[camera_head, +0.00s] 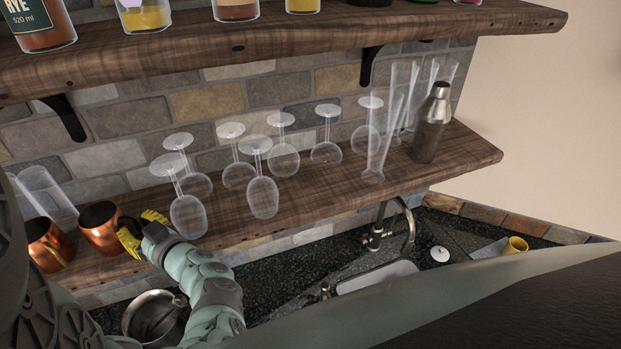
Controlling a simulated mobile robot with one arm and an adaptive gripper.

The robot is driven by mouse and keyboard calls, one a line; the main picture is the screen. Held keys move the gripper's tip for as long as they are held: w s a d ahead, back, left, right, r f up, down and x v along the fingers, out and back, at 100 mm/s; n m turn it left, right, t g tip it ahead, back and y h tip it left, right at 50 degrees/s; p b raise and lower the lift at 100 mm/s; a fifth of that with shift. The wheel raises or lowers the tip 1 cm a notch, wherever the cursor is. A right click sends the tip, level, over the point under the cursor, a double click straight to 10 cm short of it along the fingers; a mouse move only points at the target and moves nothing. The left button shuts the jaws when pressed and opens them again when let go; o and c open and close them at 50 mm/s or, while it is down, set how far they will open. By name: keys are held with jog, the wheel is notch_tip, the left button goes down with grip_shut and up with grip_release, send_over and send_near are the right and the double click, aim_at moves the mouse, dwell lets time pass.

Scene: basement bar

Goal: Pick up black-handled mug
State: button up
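Two copper mugs stand upright at the left end of the lower wooden shelf. The right one, a copper mug with a dark part that looks like its handle (100,229), is beside my gripper. My gripper (138,229), with yellow fingers, is at the right side of the right mug, by the dark handle part. Whether the fingers touch or close on the handle is too small to tell.
Several upside-down stemmed glasses (263,196) stand close to the right of my gripper on the lower shelf (300,208). The upper shelf (250,40) holds bottles. Below are a metal pot (152,314) and a faucet (376,238).

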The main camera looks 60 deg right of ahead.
grip_shut()
dwell(0.4)
jog(key=shift+r, duration=0.1)
